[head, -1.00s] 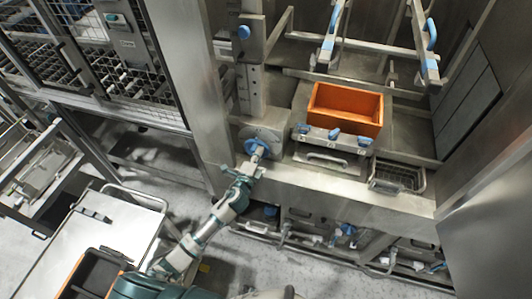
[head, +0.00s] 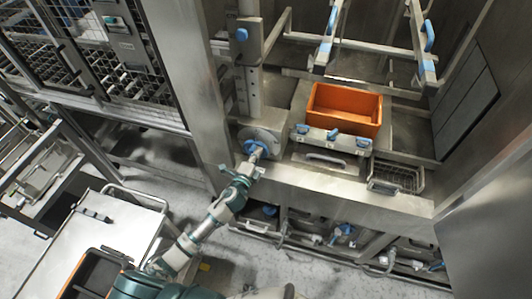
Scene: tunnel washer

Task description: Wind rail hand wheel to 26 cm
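The rail hand wheel (head: 258,146) is a blue handle on a round steel plate at the foot of the steel upright. My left gripper (head: 254,158) is at the wheel's front, with its fingertips at or against the blue part. The fingers are too small here to tell whether they grip it. The rail column (head: 253,90) rises above the wheel and bears a slotted scale, whose marks are too small to read. A blue knob (head: 241,34) sits on the block higher up the column. My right gripper is not in view.
An orange bin (head: 345,108) stands in the washer bay behind blue knobs (head: 332,134). A wire basket (head: 397,176) hangs right of it. A steel cart (head: 95,240) stands at lower left. Pipes and valves (head: 340,238) run under the washer's front ledge.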

